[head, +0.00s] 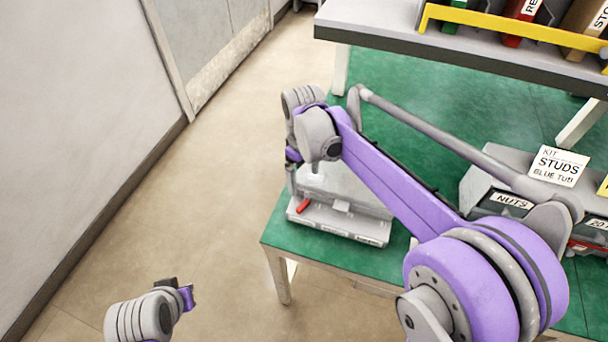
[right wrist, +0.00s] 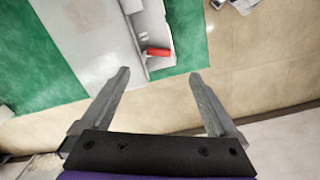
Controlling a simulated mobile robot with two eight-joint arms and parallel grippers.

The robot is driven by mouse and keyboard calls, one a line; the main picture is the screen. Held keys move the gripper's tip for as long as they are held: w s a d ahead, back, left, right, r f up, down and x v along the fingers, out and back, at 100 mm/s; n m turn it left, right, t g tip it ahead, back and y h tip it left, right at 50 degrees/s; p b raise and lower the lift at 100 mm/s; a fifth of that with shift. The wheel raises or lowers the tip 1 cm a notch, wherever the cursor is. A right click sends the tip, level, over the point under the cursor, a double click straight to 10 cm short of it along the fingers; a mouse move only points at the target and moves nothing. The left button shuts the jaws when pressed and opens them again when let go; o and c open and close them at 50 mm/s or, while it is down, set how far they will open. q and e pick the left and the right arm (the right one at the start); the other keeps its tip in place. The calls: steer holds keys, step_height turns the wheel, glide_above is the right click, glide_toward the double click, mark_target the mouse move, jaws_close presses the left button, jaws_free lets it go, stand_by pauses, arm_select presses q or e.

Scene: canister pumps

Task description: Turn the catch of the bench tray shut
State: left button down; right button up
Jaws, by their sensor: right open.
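The bench tray (head: 345,222) is a pale grey, low case on the near left corner of the green bench, partly hidden by my right arm in the head view. Its red catch (head: 303,206) shows at the left of its front side, askew to the front edge. In the right wrist view the red catch (right wrist: 158,52) lies across the tray's edge, just beyond the gap between my right fingertips. My right gripper (right wrist: 160,76) is open and empty, with no finger seen touching the catch. My left gripper (head: 186,297) is low at the left, away from the bench; its finger gap is unclear.
The green bench top (head: 405,75) is clear behind the tray. A grey bin unit (head: 483,185) with a NUTS label and a STUDS card (head: 558,166) stands at the right. A raised shelf (head: 385,25) holds binders behind a yellow rail. Open floor lies left of the bench.

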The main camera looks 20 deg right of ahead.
arm_select(q)
steer(key=shift+w+r+p, duration=0.2)
steer(key=shift+r+p, duration=0.1)
steer(key=shift+r, duration=0.15)
arm_select(e)
step_height(320, 180, up, 11)
steer(key=shift+f, duration=0.1)
